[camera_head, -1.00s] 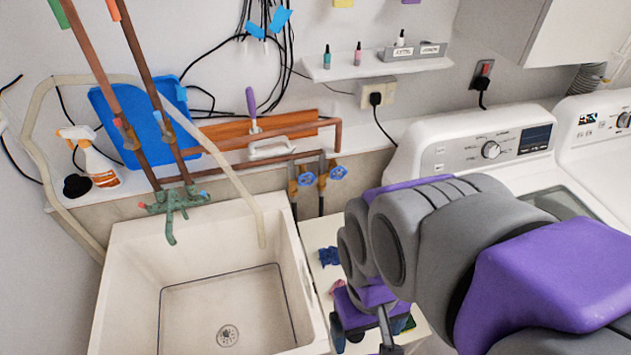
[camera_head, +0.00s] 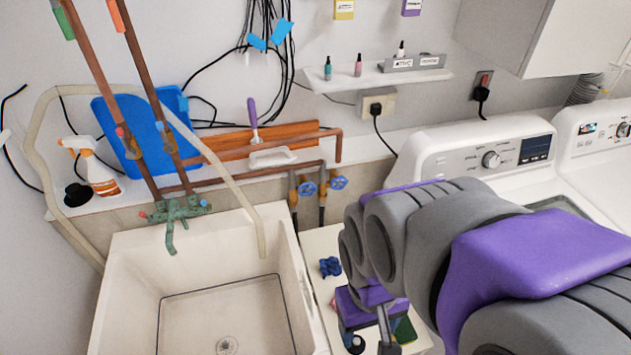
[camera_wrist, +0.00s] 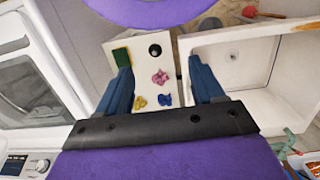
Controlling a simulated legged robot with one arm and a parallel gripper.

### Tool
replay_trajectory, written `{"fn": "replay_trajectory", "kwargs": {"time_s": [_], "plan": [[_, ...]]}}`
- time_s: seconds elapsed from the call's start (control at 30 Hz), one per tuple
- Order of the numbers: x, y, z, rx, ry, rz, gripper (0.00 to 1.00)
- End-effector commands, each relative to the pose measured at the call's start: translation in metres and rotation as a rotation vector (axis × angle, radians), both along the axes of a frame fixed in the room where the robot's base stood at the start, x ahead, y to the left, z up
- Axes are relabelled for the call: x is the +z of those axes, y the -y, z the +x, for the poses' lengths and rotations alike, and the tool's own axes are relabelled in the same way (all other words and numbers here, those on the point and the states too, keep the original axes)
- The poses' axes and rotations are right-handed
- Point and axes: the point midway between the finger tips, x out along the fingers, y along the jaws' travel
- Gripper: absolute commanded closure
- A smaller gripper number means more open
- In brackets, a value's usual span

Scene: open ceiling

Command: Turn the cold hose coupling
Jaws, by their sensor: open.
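Two brass valves with round blue handles, a left one (camera_head: 307,188) and a right one (camera_head: 339,183), stand on the wall between sink and washer in the head view. A dark hose (camera_head: 322,214) hangs below the right valve. The couplings are small here, and I cannot tell which is the cold one. My gripper (camera_wrist: 159,62) is open and empty in the wrist view. It points down over a small white table, well below and in front of the valves. In the head view my arm hides part of that table.
A white sink (camera_head: 125,262) with a green faucet (camera_head: 178,211) stands left. A washer (camera_head: 462,143) stands right. The white table (camera_wrist: 142,78) holds a blue cloth (camera_head: 330,266), a pink crumpled thing (camera_wrist: 160,77) and a green sponge (camera_wrist: 121,57). A shelf (camera_head: 375,78) hangs above the valves.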

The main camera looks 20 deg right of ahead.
Motion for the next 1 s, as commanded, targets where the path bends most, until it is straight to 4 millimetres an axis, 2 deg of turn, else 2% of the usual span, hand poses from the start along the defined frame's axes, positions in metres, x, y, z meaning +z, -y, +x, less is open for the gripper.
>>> {"fn": "replay_trajectory", "kwargs": {"time_s": [0.3,0.5,0.8,1.0], "plan": [[-0.049,0.073,0.133,0.007,0.246,-0.144,0.39],[-0.083,0.118,0.211,0.068,0.409,-0.214,0.39],[-0.144,0.164,0.304,0.200,0.650,-0.245,0.39],[-0.190,0.176,0.348,0.285,0.821,-0.207,0.39]]}}
